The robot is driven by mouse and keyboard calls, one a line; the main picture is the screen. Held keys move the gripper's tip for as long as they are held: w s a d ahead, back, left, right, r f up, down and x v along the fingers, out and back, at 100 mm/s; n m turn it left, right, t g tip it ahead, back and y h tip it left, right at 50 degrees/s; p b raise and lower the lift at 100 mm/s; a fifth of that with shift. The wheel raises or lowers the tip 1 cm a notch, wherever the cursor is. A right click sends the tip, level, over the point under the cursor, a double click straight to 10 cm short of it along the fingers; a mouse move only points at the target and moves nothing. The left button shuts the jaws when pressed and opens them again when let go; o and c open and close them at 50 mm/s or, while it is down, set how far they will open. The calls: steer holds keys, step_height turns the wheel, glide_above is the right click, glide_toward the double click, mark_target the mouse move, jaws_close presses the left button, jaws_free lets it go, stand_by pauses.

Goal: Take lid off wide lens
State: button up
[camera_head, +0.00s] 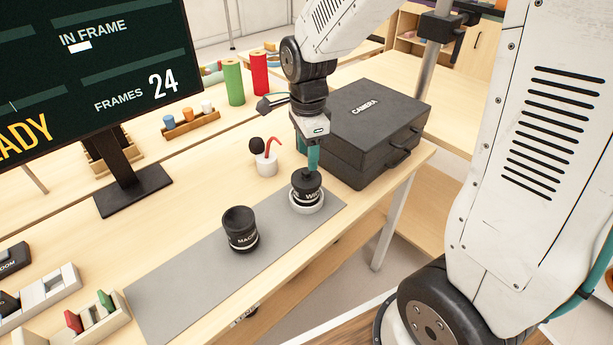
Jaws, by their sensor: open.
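The wide lens (307,196) is a short black cylinder with partly hidden white lettering, seated in a white ring-shaped holder (306,208) at the right end of the grey mat. My gripper (313,165) points down directly above it, its teal fingers at the top of the lens. The fingers look open around or just over the top; contact cannot be made out. A second black lens marked "MACRO" (241,230) stands upright on the mat to the left, apart from my gripper.
A black camera case (365,125) stands closed right behind my gripper. A white cup (266,164) with a black ball-topped item and red hook is behind the lenses. A monitor (90,70) stands at left. The grey mat (190,285) is clear at its front left.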

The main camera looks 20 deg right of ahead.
mark_target(306, 170)
step_height(306, 170, down, 5)
steer(key=shift+w+a+r, duration=0.1)
steer(key=shift+w+a, duration=0.05)
jaws_close()
steer(key=shift+r, duration=0.1)
